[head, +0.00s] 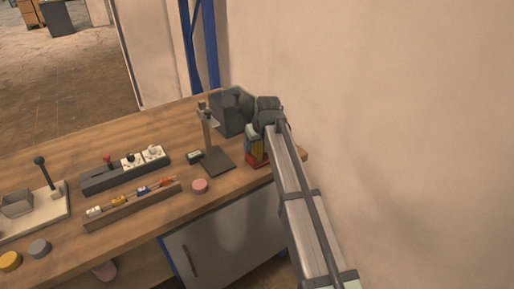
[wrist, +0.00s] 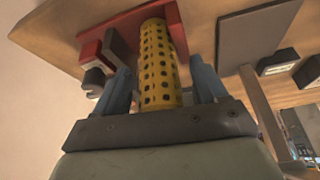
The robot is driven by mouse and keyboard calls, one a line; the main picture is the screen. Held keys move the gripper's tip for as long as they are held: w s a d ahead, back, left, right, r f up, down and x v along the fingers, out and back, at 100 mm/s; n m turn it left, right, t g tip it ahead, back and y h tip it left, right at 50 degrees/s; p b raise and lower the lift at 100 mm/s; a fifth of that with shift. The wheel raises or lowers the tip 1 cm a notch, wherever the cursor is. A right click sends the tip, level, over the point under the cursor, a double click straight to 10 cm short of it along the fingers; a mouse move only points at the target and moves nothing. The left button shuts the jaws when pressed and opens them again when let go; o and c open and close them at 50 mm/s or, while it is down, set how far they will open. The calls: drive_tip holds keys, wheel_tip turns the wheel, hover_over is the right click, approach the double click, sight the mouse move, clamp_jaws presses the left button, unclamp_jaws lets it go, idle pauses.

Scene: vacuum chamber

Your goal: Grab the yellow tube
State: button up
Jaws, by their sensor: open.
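The yellow tube (wrist: 158,62), covered in rows of dark dots, stands between the two bluish fingers of my open gripper (wrist: 163,82) in the wrist view. A finger is on either side of it; I cannot tell whether either touches. Its far end meets a red holder (wrist: 90,52). In the head view, a small yellow patch (head: 257,147) shows above the red base (head: 256,161) at the bench's right end. My arm hides most of the tube there, and my gripper is largely hidden behind the dark wrist.
A dark grey box (head: 233,110) and a stand with a post (head: 215,160) are close left of my arm. The wooden bench (head: 115,130) also bears a socket strip (head: 125,171), a rack of small connectors (head: 130,205) and a pink disc (head: 200,186). A wall is to the right.

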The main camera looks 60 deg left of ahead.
drive_tip(key=c, duration=1.1)
drive_tip(key=shift+o, duration=0.2)
drive_tip(key=shift+r, duration=0.1)
